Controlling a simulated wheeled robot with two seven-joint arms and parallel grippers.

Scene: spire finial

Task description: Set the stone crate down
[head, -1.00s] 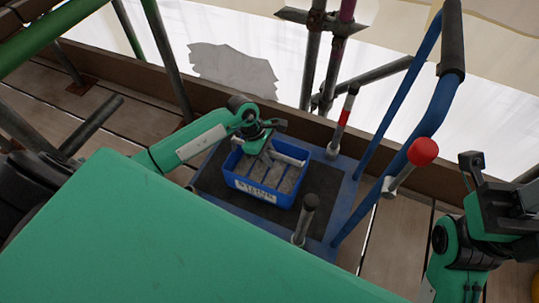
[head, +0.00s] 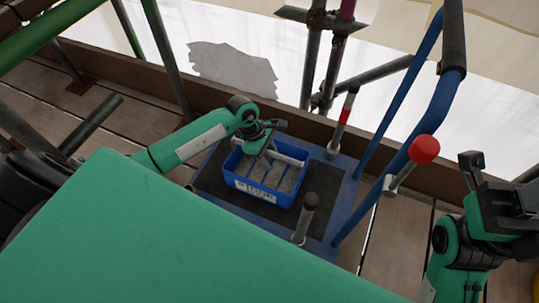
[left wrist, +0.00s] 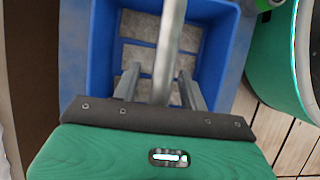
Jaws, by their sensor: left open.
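The blue stone crate (head: 262,191) with a pale front label rests on the dark mat of the blue trolley (head: 325,185). Grey stone blocks lie in it, and a light grey bar handle (head: 289,158) spans its top. In the left wrist view, the crate (left wrist: 100,55) lies below the fingers. My left gripper (head: 263,147) is over the crate. Its fingers (left wrist: 160,75) are apart, one on each side of the bar. Whether either touches the bar is unclear. My right gripper (head: 490,185) is at the right edge, away from the crate; its jaw opening is unclear.
The trolley has a tall blue push handle (head: 425,115), a red-knobbed lever (head: 423,150) and short posts (head: 307,215) around its deck. Scaffold poles (head: 312,60) and a wooden toe board (head: 120,72) stand behind. Planks form the floor.

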